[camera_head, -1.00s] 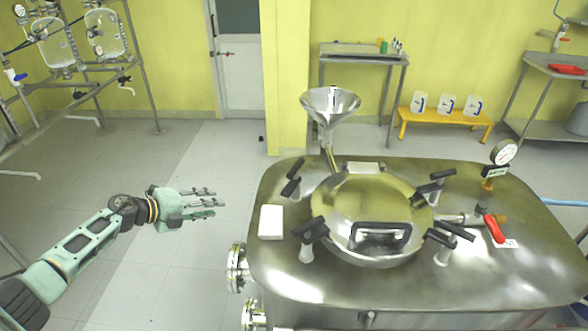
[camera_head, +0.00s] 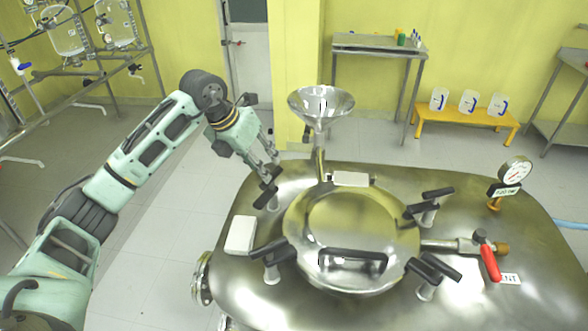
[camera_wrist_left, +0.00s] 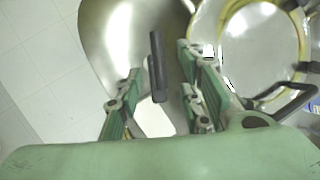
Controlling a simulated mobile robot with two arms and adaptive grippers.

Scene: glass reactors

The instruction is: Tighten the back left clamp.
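The back left clamp (camera_head: 266,195), with a black handle on a metal post, stands at the back left of the round hatch lid (camera_head: 350,220) on the steel reactor. My left gripper (camera_head: 264,162) is just above and behind this clamp, pointing down at it. In the left wrist view the black handle (camera_wrist_left: 157,66) lies between the two spread fingers (camera_wrist_left: 158,98), with gaps on both sides. The gripper is open and holds nothing. The fingertips partly overlap the handle in the head view, so contact there cannot be told. My right gripper is out of view.
A steel funnel (camera_head: 320,103) rises right of my left gripper. A white block (camera_head: 240,235) lies at the reactor's left. Other clamps stand at front left (camera_head: 272,258), front right (camera_head: 430,277) and back right (camera_head: 428,208). A pressure gauge (camera_head: 515,170) and red-handled valve (camera_head: 489,262) are at right.

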